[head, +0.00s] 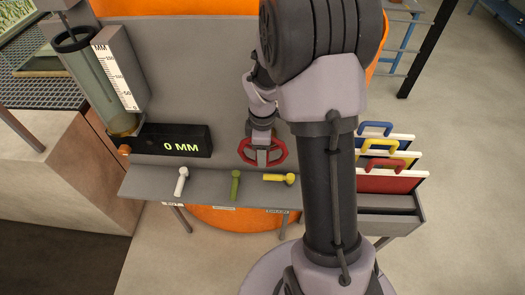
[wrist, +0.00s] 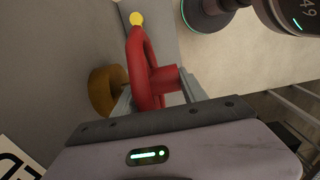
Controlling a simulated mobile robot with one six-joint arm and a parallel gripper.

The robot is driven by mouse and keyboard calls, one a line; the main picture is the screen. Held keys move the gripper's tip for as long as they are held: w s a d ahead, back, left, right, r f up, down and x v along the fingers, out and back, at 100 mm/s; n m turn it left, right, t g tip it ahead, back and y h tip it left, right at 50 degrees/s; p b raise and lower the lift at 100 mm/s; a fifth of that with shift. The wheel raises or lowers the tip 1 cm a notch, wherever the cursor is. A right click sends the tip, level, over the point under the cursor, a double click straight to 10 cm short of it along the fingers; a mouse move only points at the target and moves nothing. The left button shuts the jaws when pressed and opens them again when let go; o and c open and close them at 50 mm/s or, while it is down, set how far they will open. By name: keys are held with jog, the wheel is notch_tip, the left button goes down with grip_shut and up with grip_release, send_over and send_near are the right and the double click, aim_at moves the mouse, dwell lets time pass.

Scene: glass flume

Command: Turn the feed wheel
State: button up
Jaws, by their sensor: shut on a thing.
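The red wheel (head: 244,152) is on the front of the grey panel, above the ledge, in the head view. My gripper (head: 263,153) is at the wheel and shut on its rim. In the wrist view the red wheel (wrist: 142,62) rises between my gripper's fingers (wrist: 158,98), one on either side of it. My arm and gripper hide part of the wheel in the head view. A black display (head: 180,142) left of the wheel reads 0 MM.
A white lever (head: 181,182), a green lever (head: 235,185) and a yellow lever (head: 276,178) sit on the grey ledge (head: 210,190) below the wheel. A clear tube (head: 97,85) with a MM scale (head: 116,75) stands left. Handled plates (head: 393,181) stand in a rack at right.

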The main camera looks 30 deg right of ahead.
grip_shut()
jog(key=shift+r, duration=0.1)
jog(key=shift+w+a+g+h+p, duration=0.15)
jog(key=shift+g+h+p, duration=0.2)
jog(key=shift+h+p, duration=0.25)
jog(key=shift+w+a+g+h+p, duration=0.1)
jog(key=shift+g+h+p, duration=0.25)
jog(key=shift+h+p, duration=0.2)
jog(key=g+h+p, duration=0.1)
jog(key=h, duration=0.1)
jog(key=g+h+p, duration=0.1)
jog(key=shift+w+a+g+h+p, duration=0.1)
jog(key=shift+a+g+h+p, duration=0.1)
jog(key=shift+g+h+p, duration=0.15)
jog(key=g+h, duration=0.1)
jog(key=f+g+h+p, duration=0.1)
jog(key=shift+w+a+h, duration=0.1)
jog(key=shift+a+h, duration=0.05)
jog(key=shift+h, duration=0.25)
jog(key=shift+a+f+g+h, duration=0.1)
jog(key=shift+f+g+h, duration=0.1)
jog(key=shift+g+h, duration=0.9)
jog(key=shift+h+b, duration=0.3)
jog(key=shift+h, duration=0.1)
